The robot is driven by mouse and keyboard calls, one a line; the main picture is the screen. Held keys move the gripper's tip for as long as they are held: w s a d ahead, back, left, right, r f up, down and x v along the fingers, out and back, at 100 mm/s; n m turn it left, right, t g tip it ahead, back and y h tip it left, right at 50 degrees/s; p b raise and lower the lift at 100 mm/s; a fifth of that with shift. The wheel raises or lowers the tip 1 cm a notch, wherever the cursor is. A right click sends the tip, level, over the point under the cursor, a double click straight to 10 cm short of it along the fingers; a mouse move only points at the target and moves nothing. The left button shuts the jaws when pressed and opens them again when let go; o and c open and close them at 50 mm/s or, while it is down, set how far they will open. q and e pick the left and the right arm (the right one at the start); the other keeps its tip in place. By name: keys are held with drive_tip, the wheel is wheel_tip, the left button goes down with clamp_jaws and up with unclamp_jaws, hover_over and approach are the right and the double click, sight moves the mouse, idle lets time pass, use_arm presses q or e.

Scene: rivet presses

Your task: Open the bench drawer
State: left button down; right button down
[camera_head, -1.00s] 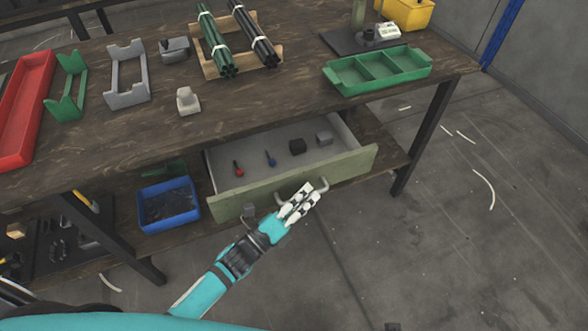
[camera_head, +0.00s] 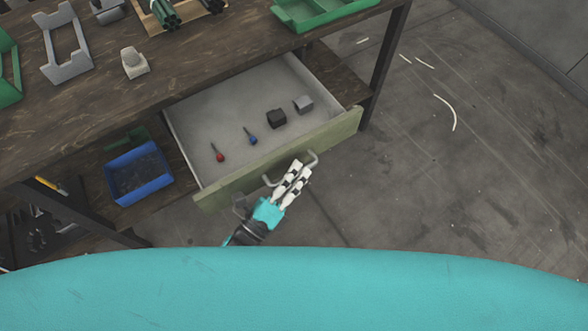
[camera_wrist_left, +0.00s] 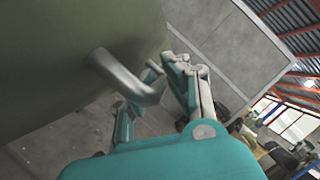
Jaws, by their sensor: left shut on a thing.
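The bench drawer (camera_head: 290,155) has a green front and a grey inside, and it stands pulled out from under the wooden bench. Its metal bar handle (camera_head: 313,160) is on the front. My left gripper (camera_head: 295,172) is shut on the handle. In the left wrist view the handle (camera_wrist_left: 125,75) runs from the green drawer front (camera_wrist_left: 60,50) to the fingers of my left gripper (camera_wrist_left: 165,85). Inside the drawer lie a red-handled tool (camera_head: 219,154), a blue-handled tool (camera_head: 252,138), a black block (camera_head: 277,118) and a grey block (camera_head: 303,104). My right gripper is not in view.
The bench top (camera_head: 190,65) holds grey holders, a small pale block (camera_head: 134,63) and a green tray (camera_head: 325,12). A blue bin (camera_head: 139,172) stands on the lower shelf, left of the drawer.

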use_arm(q)
drive_tip(key=c, duration=1.4)
unclamp_jaws()
drive_tip(key=v, duration=1.2)
